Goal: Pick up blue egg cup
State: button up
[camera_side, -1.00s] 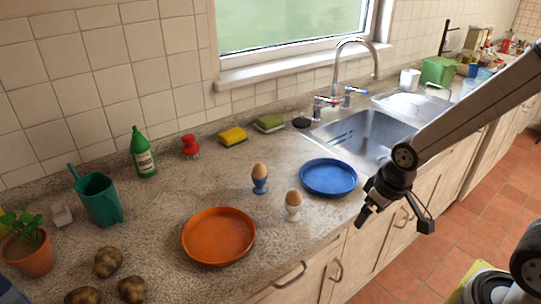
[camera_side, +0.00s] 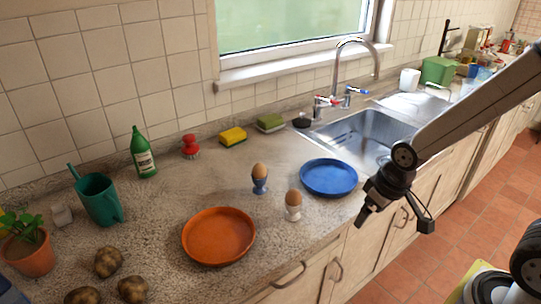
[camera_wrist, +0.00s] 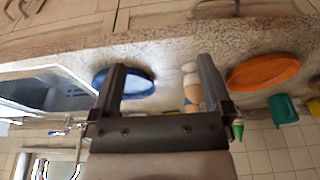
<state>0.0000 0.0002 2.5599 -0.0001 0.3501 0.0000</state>
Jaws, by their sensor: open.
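The blue egg cup (camera_side: 260,187) stands upright on the counter with a brown egg (camera_side: 259,170) in it. A white egg cup (camera_side: 293,213) with another brown egg (camera_side: 293,198) stands in front of it to the right. My gripper (camera_side: 365,213) is at the counter's front edge, right of both cups and apart from them. In the wrist view, which is upside down, my gripper (camera_wrist: 165,68) is open with nothing between its fingers. The white cup (camera_wrist: 188,69) shows beside one finger there. The blue cup is not clearly visible in that view.
An orange plate (camera_side: 219,237) lies left of the cups, and a blue plate (camera_side: 328,177) lies between them and the sink (camera_side: 365,135). Several potatoes (camera_side: 108,262) lie front left.

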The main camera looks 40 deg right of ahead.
jog(key=shift+c, duration=0.2)
jog(key=shift+c, duration=0.6)
jog(key=shift+r, duration=0.1)
